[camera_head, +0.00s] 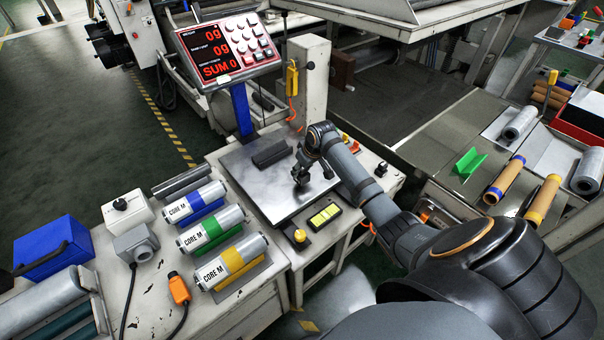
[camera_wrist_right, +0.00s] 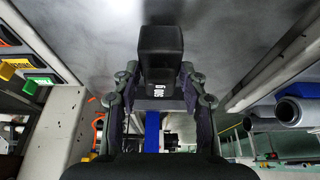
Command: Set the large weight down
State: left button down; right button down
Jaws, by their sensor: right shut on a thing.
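The large weight (camera_wrist_right: 160,55) is a black block with a small white label, seen between my right gripper's fingers in the right wrist view. My right gripper (camera_wrist_right: 160,92) is shut on it. In the head view my right gripper (camera_head: 301,178) points down low over the metal scale plate (camera_head: 275,198). The weight cannot be clearly made out there, and I cannot tell whether it touches the plate. The scale display (camera_head: 215,50) reads 0g and SUM 0. My left gripper is not in view.
Several labelled rolls (camera_head: 211,240) lie on the left bench. The plate's front left is clear.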

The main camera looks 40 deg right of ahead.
jog(key=shift+f, duration=0.95)
jog(key=c, duration=0.7)
grip_release()
jog(key=shift+f, duration=0.1)
jog(key=shift+c, duration=0.2)
jog(key=p+v, duration=0.2)
jog(key=v, duration=1)
jog(key=shift+a, duration=0.1)
